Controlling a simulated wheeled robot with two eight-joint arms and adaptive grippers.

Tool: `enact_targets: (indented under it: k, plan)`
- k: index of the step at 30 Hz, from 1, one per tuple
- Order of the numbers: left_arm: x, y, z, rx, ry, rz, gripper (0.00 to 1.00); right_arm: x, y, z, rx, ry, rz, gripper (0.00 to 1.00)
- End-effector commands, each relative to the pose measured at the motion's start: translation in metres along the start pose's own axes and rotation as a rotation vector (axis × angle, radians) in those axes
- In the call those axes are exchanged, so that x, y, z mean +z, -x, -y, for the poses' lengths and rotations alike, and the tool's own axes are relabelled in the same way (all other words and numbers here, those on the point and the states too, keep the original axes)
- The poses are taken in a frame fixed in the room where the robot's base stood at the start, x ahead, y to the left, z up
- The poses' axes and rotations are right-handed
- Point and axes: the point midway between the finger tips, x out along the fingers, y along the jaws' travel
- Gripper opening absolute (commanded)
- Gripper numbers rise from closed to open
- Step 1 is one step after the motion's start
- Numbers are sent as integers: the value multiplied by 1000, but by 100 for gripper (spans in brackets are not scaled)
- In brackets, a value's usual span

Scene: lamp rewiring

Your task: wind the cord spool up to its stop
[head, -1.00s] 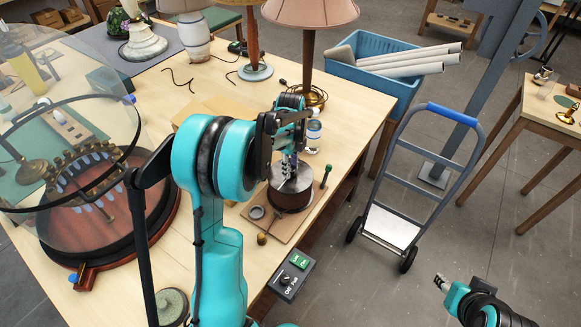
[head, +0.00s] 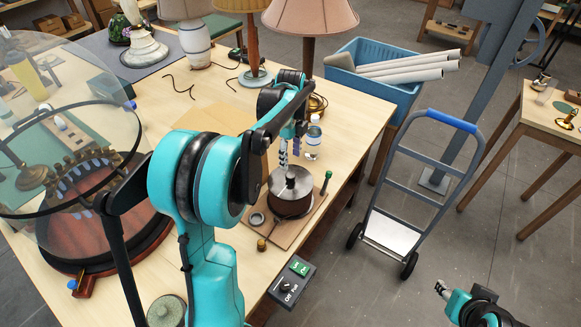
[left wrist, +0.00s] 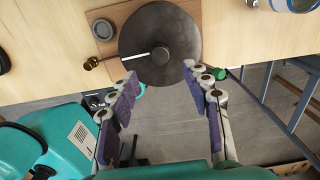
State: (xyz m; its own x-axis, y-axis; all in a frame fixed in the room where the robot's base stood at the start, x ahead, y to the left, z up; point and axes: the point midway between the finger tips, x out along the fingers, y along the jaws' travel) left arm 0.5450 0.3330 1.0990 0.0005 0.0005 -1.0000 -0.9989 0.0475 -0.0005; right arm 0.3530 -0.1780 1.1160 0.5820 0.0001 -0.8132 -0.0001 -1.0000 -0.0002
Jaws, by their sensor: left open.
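The cord spool is a drum with a grey metal top disc (head: 283,179) and a brown side, on a wooden base board (head: 262,229). In the left wrist view its disc (left wrist: 178,28) shows a centre hub and a pale line running left from it. My left gripper (head: 290,158) is open and empty, just above and behind the disc, apart from it. In the left wrist view the purple-padded fingers (left wrist: 160,80) are spread either side of the disc's near edge. My right gripper (head: 442,290) is far off at the lower right, too small to read.
A green-topped post (head: 327,181) and a brass knob (head: 261,244) stand beside the spool. A bottle (head: 313,137) is behind it. A switch box (head: 292,282) sits at the table's front edge.

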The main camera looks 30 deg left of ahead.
Motion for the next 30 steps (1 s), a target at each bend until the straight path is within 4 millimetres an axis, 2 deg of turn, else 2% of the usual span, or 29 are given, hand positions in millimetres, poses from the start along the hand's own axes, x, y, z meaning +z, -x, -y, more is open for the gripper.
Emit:
enact_targets:
  k: [3, 9, 25, 30]
  plan:
    - [0, 20, 0, 0, 0, 0, 49, 0, 0, 0, 0, 0, 0, 40]
    - [0, 34, 0, 0, 0, 0, 49, 0, 0, 0, 0, 0, 0, 40]
    - [-1, 35, 0, -2, 4, 1, 49, 0, 0, 0, 0, 0, 0, 40]
    - [-20, 37, -15, -50, 129, 12, 49, 5, -7, 0, 0, 0, 0, 40]
